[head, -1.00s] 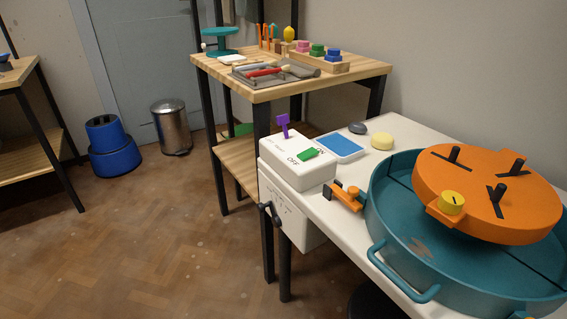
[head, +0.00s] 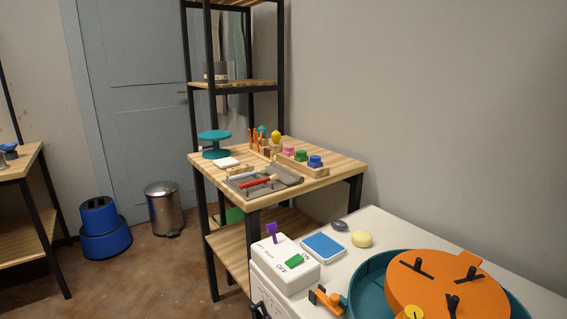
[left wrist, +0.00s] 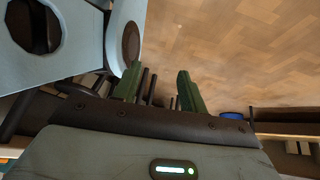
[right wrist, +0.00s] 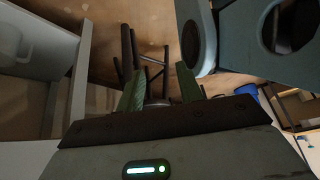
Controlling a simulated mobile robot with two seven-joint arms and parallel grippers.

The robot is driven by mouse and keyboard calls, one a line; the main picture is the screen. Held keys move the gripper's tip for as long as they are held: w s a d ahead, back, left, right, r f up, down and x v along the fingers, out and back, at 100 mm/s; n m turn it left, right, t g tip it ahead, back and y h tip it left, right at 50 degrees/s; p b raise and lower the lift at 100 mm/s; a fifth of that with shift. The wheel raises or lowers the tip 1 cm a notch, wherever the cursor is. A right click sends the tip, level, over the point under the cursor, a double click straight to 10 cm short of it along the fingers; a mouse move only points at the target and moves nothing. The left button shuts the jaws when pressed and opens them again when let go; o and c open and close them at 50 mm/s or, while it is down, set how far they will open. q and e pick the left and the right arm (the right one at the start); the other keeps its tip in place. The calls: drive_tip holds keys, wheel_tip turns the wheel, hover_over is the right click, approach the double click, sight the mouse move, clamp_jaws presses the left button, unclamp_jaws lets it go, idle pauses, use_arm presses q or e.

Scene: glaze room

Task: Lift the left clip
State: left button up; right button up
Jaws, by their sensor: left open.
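An orange clip with a dark end (head: 327,302) is low in the head view, on the white table beside the left rim of the teal basin (head: 369,281). I take it for the left clip; its lower part is close to the picture's bottom edge. An orange disc (head: 440,277) with black pegs and a yellow knob sits over the basin. My left gripper (left wrist: 158,90) is open and empty, with floor beyond its green fingers. My right gripper (right wrist: 160,88) is open and empty too. Neither gripper shows in the head view, and neither wrist view shows the clip.
A blue pad (head: 324,246), a yellow sponge (head: 362,239) and a dark stone (head: 340,225) lie behind. A wooden table (head: 335,170) with tools stands farther back.

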drive_tip(key=w+r+t+p, duration=0.1)
drive_tip(key=w+r+p, duration=0.1)
drive_tip(key=r+p, duration=0.4)
drive_tip(key=w+r+t+p, duration=0.1)
drive_tip(key=w+r+p, duration=0.2)
drive_tip(key=r+p, duration=0.3)
drive_tip(key=w+a+r+t+p, duration=0.1)
drive_tip(key=w+r+p, duration=0.2)
drive_tip(key=r+p, duration=0.4)
wheel_tip(320, 180, up, 3)
drive_tip(key=shift+w+f, duration=0.15)
drive_tip(key=shift+w, duration=0.05)
use_arm(q)
drive_tip(key=w+r+t, duration=0.1)
drive_tip(key=w+r, duration=0.3)
drive_tip(key=r, duration=0.6)
drive_tip(key=w+r+t, duration=0.2)
drive_tip(key=w+r, duration=0.2)
drive_tip(key=r, duration=0.7)
drive_tip(key=shift+w+d+r, duration=0.15)
drive_tip(key=shift+d+r, duration=0.05)
drive_tip(key=shift+d, duration=0.2)
use_arm(e)
drive_tip(key=shift+o, duration=0.5)
drive_tip(key=shift+s+f, duration=0.2)
